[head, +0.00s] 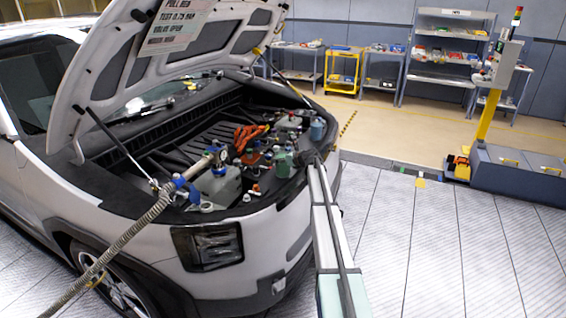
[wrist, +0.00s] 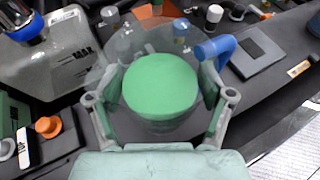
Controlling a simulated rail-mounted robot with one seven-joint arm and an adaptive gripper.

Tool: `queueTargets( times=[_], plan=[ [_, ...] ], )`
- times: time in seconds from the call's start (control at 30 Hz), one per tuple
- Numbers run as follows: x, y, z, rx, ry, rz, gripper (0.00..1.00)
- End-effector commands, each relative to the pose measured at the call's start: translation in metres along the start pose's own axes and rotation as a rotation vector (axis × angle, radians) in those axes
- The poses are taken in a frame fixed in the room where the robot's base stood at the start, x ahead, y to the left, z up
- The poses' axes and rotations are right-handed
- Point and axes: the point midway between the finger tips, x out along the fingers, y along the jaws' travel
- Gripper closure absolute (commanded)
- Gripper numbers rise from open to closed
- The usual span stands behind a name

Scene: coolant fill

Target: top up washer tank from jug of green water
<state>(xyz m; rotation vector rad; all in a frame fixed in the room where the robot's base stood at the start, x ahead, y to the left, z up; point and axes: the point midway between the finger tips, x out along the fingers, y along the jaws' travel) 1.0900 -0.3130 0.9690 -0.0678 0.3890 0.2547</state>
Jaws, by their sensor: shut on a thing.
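My gripper (wrist: 160,105) is shut around a clear round jug, which shows in the wrist view with a flat disc of green water (wrist: 160,85) inside. The jug looks roughly upright. A curved blue piece (wrist: 222,48) shows at its upper right; I cannot tell whether it belongs to the jug. In the head view the green jug (head: 283,160) is at my arm's end, over the front of the engine bay. A grey tank (wrist: 60,58) marked MAX is to its left in the wrist view. I cannot tell which part is the washer tank.
The white car's raised hood (head: 165,50) stands over the bay. A ribbed hose (head: 130,240) runs to a brass-and-blue fitting (head: 195,177). An orange cap (wrist: 48,126) is low left in the wrist view.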

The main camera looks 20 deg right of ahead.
Motion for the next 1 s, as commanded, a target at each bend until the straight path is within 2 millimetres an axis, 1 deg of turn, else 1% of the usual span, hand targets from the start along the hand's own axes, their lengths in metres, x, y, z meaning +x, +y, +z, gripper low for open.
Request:
queueTargets(
  times=[0.17,0.27,0.5,0.63,0.8,1.0],
  plan=[
    [-0.011,-0.001,0.026,-0.001,-0.004,-0.002,0.8],
    [-0.02,-0.001,0.048,-0.001,-0.005,-0.002,0.8],
    [-0.043,-0.003,0.105,-0.001,-0.005,-0.002,0.8],
    [-0.054,-0.003,0.132,-0.001,-0.004,-0.002,0.8],
    [-0.064,-0.003,0.156,0.0,-0.003,-0.001,0.8],
    [-0.07,-0.003,0.17,0.002,-0.003,-0.001,0.8]
  ],
)
